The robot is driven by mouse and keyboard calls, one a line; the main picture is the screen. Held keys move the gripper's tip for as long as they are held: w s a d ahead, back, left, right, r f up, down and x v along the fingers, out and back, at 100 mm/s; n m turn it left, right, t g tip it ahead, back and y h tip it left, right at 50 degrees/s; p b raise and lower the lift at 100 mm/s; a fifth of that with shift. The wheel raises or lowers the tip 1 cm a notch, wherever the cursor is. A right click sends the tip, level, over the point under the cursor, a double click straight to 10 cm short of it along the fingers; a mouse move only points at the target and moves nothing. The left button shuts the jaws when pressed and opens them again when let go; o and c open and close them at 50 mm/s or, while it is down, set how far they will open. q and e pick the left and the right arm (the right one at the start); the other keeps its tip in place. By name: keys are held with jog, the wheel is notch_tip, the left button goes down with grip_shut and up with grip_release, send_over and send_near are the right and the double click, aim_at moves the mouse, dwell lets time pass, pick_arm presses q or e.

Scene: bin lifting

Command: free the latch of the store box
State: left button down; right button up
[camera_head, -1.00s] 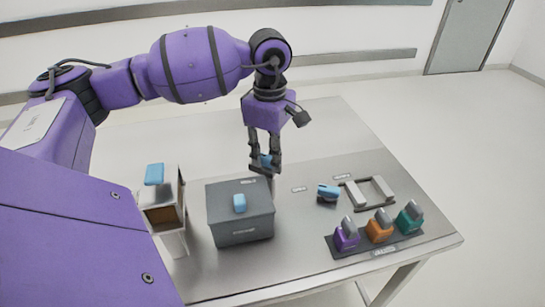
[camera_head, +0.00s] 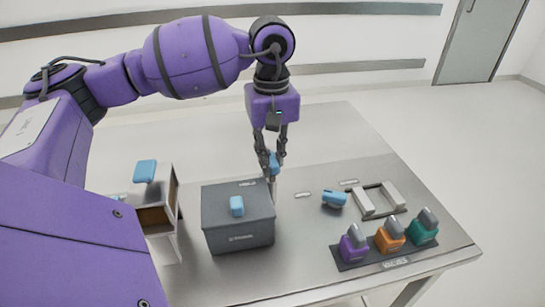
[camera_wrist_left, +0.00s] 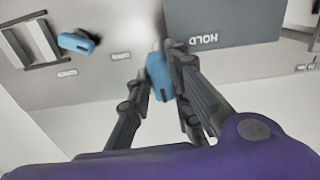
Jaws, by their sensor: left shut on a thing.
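The store box (camera_head: 238,228) is a dark grey box with a blue handle (camera_head: 236,206) on its closed-looking lid. My left gripper (camera_head: 271,166) is at the box's back right corner. It is shut on a blue piece (camera_head: 273,163), which also shows between the fingers in the left wrist view (camera_wrist_left: 158,76). A pale grey post shows just below the blue piece; whether this is the latch, I cannot tell. In the wrist view the box edge marked HOLD (camera_wrist_left: 235,22) is close beside the fingers. My right gripper is not in view.
An open-fronted cabinet with a blue handle (camera_head: 145,171) stands left of the box. At right are another blue-handled piece (camera_head: 334,199), a grey frame (camera_head: 376,200) and a dark rack (camera_head: 350,262) of purple, orange and green valves. Bare table (camera_head: 300,230) lies between.

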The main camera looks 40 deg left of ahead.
aim_at(272, 158)
pick_arm(q)
jog(key=shift+m, duration=0.4)
jog(key=c, duration=1.6)
grip_release()
jog(key=shift+r, duration=0.1)
notch_tip(272, 158, up, 12)
jog(key=shift+f, duration=0.1)
